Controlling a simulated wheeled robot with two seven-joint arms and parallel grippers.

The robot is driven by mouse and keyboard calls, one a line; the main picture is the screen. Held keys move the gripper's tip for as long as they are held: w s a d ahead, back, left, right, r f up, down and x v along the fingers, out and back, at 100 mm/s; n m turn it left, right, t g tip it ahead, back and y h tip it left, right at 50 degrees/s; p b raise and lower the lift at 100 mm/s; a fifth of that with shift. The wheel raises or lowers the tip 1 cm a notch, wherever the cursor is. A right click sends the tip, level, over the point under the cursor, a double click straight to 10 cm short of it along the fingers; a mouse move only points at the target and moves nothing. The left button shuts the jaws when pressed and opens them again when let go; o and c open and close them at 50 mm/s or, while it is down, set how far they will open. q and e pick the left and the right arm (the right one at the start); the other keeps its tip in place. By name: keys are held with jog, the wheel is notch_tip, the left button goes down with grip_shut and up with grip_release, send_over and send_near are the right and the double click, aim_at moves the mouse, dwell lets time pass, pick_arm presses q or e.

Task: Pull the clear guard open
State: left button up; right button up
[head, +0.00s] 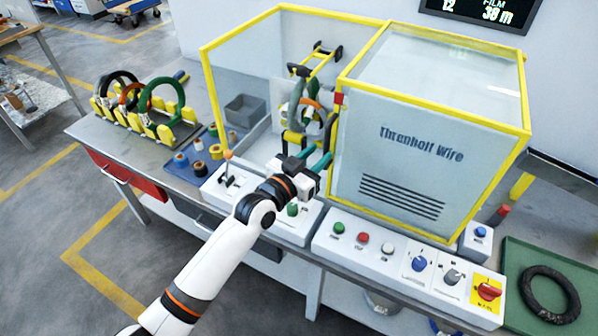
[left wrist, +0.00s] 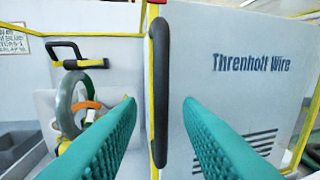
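The clear guard (head: 400,150) is a yellow-framed box with "Threnholt Wire" lettering and dark slots, on the right part of the machine. Its panel also shows in the left wrist view (left wrist: 250,95). A black upright handle (left wrist: 158,95) stands on the guard's left edge. In the head view the handle (head: 330,132) is partly hidden by my fingers. My left gripper (head: 315,159) is open in front of it. In the left wrist view the handle shows between the two teal fingers (left wrist: 159,100), with a gap on each side. My right gripper is not in view.
Left of the guard, a green coil with orange (head: 304,102) sits in the machine's uncovered bay. A control panel (head: 400,262) with buttons and knobs lies below the guard. A coil rack (head: 150,125) stands left. A green tray (head: 515,255) holds a black coil (head: 550,294).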

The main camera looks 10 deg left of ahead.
pick_arm(q)
jog(key=b+v, duration=0.1)
jog(key=v, duration=0.6)
jog(key=shift+s+a, duration=0.2)
jog(key=shift+s, duration=0.15)
jog(key=shift+f, duration=0.1)
jog(key=s+a+f+n+g+y+b, duration=0.1)
jog(key=s+a+f+n+g+y, duration=0.3)
jog(key=f, duration=1.4)
jog(key=s+a+f+m+g+y, duration=0.1)
jog(key=s+a+f+y, duration=0.35)
jog(key=f, duration=1.35)
jog(key=s+a+f+g, duration=0.3)
jog(key=s+f, duration=0.5)
jog(key=s, duration=0.1)
jog(key=s+a+f+g, duration=0.2)
jog(key=s+a+f, duration=0.1)
jog(key=s+f, duration=0.55)
jog(key=s+a+f+g, duration=0.1)
jog(key=s+f+g, duration=0.1)
jog(key=s, duration=0.7)
jog(key=s+a+f+n+g+y, duration=0.1)
jog(key=s+f, duration=0.4)
jog(key=s, duration=0.5)
jog(key=shift+g+b, duration=0.45)
jog(key=shift+g, duration=0.05)
